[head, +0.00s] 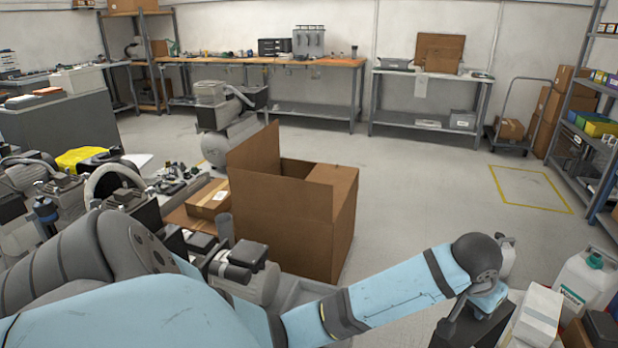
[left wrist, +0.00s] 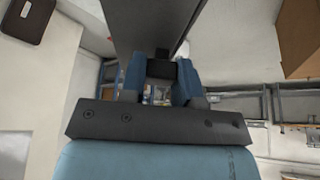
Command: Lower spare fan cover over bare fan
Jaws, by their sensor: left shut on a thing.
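My left gripper (head: 484,304) is at the lower right of the head view, below the round dark wrist joint. In the left wrist view its two blue fingers (left wrist: 160,78) are shut on a dark grey, flat-sided piece (left wrist: 155,25), which looks like the spare fan cover. The dark piece also shows below the hand in the head view (head: 478,328), partly cut off by the lower edge. I cannot pick out the bare fan; several compressors (head: 245,275) stand at the left and lower middle, partly hidden by my arm. My right gripper is not in view.
A large open cardboard box (head: 285,215) stands mid-floor. A white jug (head: 585,283) and a white carton (head: 537,318) are close to the right of my left gripper. Shelving (head: 598,150) lines the right wall, workbenches (head: 265,62) the back. The floor right of the box is clear.

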